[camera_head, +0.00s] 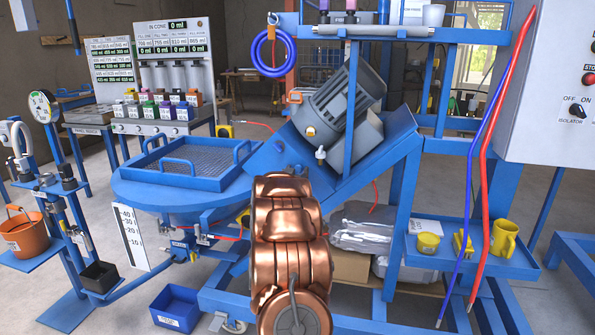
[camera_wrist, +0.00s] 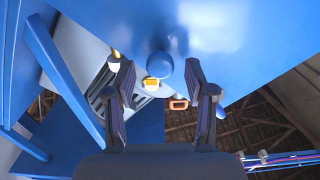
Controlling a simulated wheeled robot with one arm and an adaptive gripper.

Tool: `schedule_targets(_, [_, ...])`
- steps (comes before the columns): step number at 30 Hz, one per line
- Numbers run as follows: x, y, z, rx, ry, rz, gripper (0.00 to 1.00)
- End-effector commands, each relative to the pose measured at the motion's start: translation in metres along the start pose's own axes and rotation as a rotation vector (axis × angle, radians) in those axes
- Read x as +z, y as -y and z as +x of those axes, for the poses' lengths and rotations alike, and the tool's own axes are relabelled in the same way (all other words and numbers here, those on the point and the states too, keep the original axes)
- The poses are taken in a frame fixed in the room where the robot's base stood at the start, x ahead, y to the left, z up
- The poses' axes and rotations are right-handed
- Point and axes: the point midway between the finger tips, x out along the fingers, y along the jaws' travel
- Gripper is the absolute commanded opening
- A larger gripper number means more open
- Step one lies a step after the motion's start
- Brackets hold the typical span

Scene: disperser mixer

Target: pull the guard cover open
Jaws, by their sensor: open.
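In the head view, a blue-framed mesh cover (camera_head: 196,163) with raised blue handles lies over the round blue tank (camera_head: 150,195), left of centre. I take it to be the guard cover; it looks closed. My copper arm fills the middle foreground and hides what is behind it; my gripper is not visible there. In the wrist view, my gripper (camera_wrist: 160,66) is open, its two dark fingers apart. Beyond them, in line with the gap, is a rounded blue knob-like end (camera_wrist: 158,67) below a large blue surface (camera_wrist: 215,35). Contact cannot be told; nothing looks held.
A grey motor (camera_head: 338,108) sits on a sloping blue plate right of the tank. A blue tray (camera_head: 510,262) holds a yellow mug (camera_head: 504,238). Blue and red cables hang at right near a control box (camera_head: 555,100). A blue bin (camera_head: 176,308) stands low at left.

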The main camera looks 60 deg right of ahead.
Motion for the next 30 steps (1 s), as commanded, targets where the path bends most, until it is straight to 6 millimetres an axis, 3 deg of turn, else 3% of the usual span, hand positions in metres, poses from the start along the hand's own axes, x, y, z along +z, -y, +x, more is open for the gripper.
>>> schedule_targets(6, [-0.0003, 0.0001, 0.0118, -0.002, 0.001, 0.001, 0.54])
schedule_targets(14, [-0.0003, 0.0003, 0.0124, -0.002, 0.001, 0.001, 0.54])
schedule_targets(30, [-0.0002, 0.0004, 0.0123, -0.002, 0.001, 0.0, 0.0])
